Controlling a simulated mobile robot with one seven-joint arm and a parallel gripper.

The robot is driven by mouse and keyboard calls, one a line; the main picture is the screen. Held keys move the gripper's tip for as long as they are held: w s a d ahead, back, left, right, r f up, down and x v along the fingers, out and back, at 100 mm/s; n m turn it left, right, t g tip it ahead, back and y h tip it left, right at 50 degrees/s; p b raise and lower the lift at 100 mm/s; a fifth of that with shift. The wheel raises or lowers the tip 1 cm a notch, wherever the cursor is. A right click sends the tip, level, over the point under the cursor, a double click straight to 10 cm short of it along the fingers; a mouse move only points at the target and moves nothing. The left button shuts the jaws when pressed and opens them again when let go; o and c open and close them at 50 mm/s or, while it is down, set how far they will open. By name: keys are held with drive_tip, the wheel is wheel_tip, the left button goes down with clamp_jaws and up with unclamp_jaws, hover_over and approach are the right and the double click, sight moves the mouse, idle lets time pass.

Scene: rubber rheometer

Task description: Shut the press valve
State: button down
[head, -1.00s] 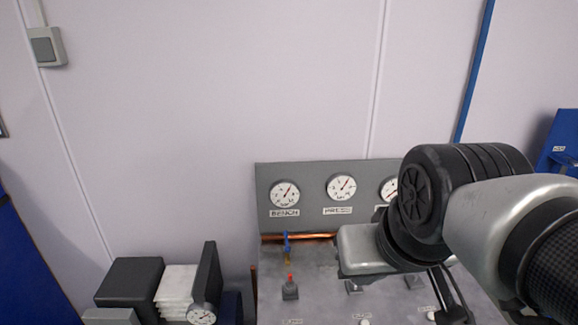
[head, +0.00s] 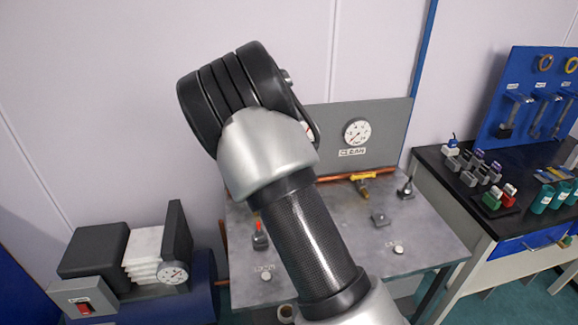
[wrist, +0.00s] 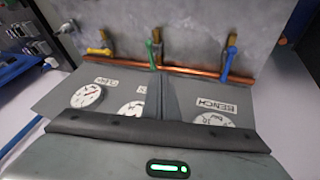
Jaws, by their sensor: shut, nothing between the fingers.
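In the wrist view, the green-handled valve (wrist: 151,54) sits on the copper pipe (wrist: 190,72), behind the middle gauge (wrist: 131,110). Its lever stands across the pipe. The blue-handled valve (wrist: 229,60), on the BENCH side, also stands across the pipe. The yellow lever (wrist: 100,51) lies along it; it also shows in the head view (head: 362,177). My gripper (wrist: 159,80) is shut and empty, with its fingertips just short of the green valve in the picture. Contact cannot be told. In the head view my arm hides the green valve and my gripper.
The gauge panel (head: 385,130) rises behind the grey bench top (head: 430,247), which carries small knobs. A black-topped table (head: 440,170) with small blocks and green cups is at right. A boxy device with a dial (head: 174,273) stands at left.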

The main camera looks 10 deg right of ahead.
drive_tip(key=w+a+f+h, duration=0.1)
drive_tip(key=w+a+f, duration=0.1)
drive_tip(key=w+f, duration=0.2)
drive_tip(key=shift+a+f+n+t, duration=0.2)
drive_tip(key=shift+f+n+t, duration=0.15)
drive_tip(key=shift+f, duration=0.35)
drive_tip(key=shift+w, duration=0.1)
drive_tip(key=x, duration=1)
drive_tip(key=shift+d+f+p, duration=0.15)
drive_tip(key=shift+d+p, duration=0.05)
drive_tip(key=shift+p, duration=0.2)
drive_tip(key=d, duration=0.2)
drive_tip(key=shift+d+r+p, duration=0.2)
drive_tip(key=shift+d+p, duration=0.05)
drive_tip(key=shift+p, duration=0.1)
drive_tip(key=shift+d+f, duration=0.1)
drive_tip(key=shift+d, duration=0.55)
